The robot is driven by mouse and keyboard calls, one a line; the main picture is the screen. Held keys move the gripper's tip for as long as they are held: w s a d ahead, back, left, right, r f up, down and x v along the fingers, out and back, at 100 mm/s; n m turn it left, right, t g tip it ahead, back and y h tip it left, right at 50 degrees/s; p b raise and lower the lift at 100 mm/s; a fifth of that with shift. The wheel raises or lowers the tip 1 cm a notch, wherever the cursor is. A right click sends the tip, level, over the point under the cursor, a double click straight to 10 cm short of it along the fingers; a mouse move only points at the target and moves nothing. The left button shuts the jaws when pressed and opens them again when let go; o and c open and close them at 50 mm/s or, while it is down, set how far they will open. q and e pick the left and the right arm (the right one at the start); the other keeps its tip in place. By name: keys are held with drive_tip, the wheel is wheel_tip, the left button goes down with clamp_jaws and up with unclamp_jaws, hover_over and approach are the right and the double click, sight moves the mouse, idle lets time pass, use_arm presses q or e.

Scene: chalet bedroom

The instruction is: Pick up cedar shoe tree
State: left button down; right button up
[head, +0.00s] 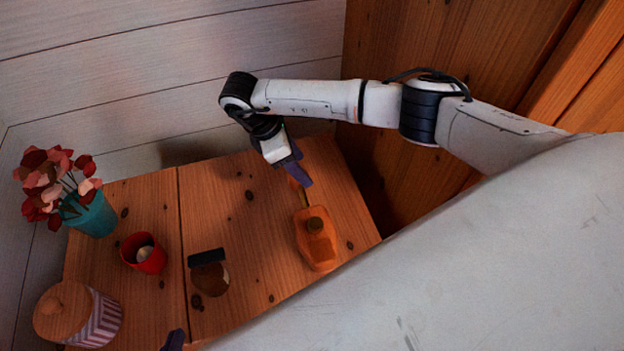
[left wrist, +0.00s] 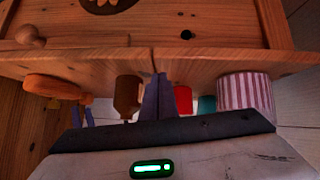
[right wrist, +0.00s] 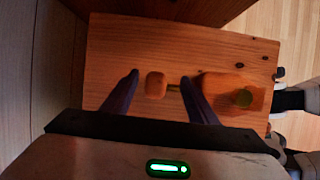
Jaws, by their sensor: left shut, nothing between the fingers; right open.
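The cedar shoe tree (head: 318,242), an orange-brown wooden form with a round knob and a thin rod, lies on the right part of the wooden top. In the right wrist view its large part (right wrist: 220,90) is at the right and its small heel block (right wrist: 155,85) sits between the fingertips in the picture. My right gripper (head: 297,172) is open over the heel end, hiding it in the head view; contact cannot be told. My left gripper (left wrist: 158,95) is shut and empty by the front edge; only a fingertip (head: 172,340) shows in the head view. The shoe tree (left wrist: 52,87) is at the left wrist view's left.
A brown bottle-like item with a black top (head: 207,257), a red cup (head: 144,254), a teal vase (head: 92,214) with flowers and a striped jar (head: 97,318) stand left of the shoe tree. A wall and wooden panel (head: 440,50) bound the back. The top between bottle and shoe tree is clear.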

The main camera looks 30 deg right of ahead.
sight(307, 171)
drive_tip(key=x, duration=0.1)
drive_tip(key=b+x, duration=0.1)
drive_tip(key=x, duration=0.3)
drive_tip(key=shift+w+d+f+b, duration=0.1)
drive_tip(key=shift+w+f+b, duration=0.1)
drive_tip(key=shift+f+b, duration=0.1)
drive_tip(key=shift+r, duration=0.15)
clamp_jaws()
